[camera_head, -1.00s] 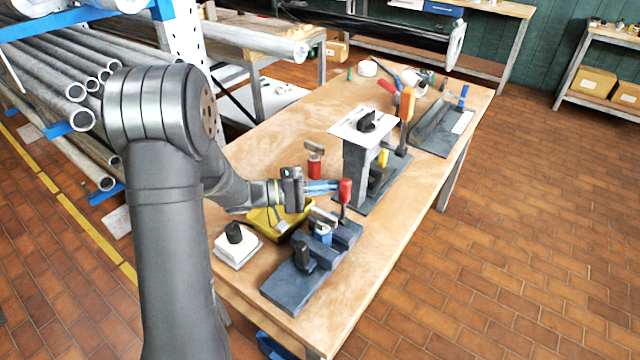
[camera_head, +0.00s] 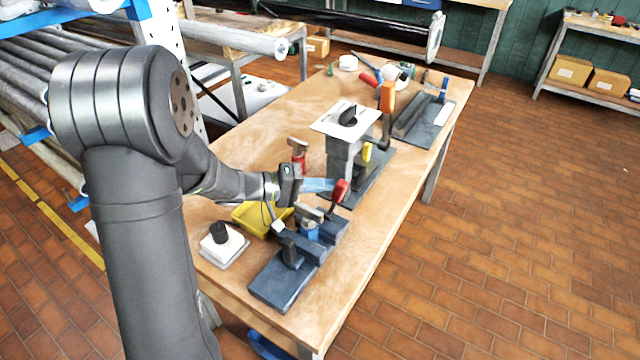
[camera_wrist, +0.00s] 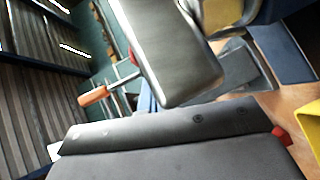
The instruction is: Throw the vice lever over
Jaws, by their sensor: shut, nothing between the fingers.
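The vice (camera_head: 285,272) is a dark blue-grey block with jaws near the front corner of the workbench, in the head view. Its lever ends in a red knob (camera_head: 341,189) and leans to the right, up from the vice. My gripper (camera_head: 325,185) is shut and empty, with its blue fingers pointing right and their tips at the knob's left side. I cannot tell whether they touch it. In the wrist view a small red piece (camera_wrist: 281,134), probably the knob, shows behind a dark grey body that hides most of it.
A yellow bin (camera_head: 250,220) and a white box with a black knob (camera_head: 222,246) stand left of the vice. Behind is a stand with a white plate (camera_head: 330,118) and an orange-handled lever (camera_head: 387,97). The workbench's right front strip (camera_head: 375,225) is clear.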

